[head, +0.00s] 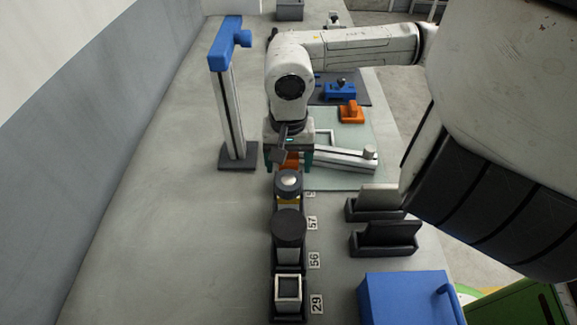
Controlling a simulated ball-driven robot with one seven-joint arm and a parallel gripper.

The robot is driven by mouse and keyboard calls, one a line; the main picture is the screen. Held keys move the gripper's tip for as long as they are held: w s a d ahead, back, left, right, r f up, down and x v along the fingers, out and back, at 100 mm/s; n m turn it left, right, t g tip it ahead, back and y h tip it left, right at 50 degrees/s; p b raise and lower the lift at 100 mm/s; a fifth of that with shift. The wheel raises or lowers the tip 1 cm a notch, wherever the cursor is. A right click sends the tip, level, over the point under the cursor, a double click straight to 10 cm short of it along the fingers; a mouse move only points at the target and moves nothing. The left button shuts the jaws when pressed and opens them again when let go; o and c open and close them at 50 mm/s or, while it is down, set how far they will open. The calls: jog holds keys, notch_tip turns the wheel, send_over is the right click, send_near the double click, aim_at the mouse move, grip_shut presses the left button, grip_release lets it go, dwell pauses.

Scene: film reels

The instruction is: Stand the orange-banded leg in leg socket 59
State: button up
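My gripper (288,157) points down in the middle of the head view, with a teal finger on each side. An orange part (288,160), likely the band of the orange-banded leg, shows between the fingers. I cannot tell whether the fingers touch it, and its lower end is hidden. In front of it is a yellow-banded piece with a round grey top (288,183). The row of dark sockets runs toward me, with tags 57 (313,223), 56 (314,260) and 29 (316,304). A further tag (311,194) is partly hidden; I cannot read 59 anywhere.
A blue-topped post (232,110) stands left of my gripper. A pale green mat (345,178) with a white bar (345,158) lies to the right. Two dark holders (384,240) and a blue box (408,300) stand at right front. The left bench surface is clear.

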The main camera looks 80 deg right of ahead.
notch_tip(320, 180, up, 10)
jog(key=shift+f+b, duration=0.1)
jog(key=shift+b, duration=0.2)
dwell(0.6)
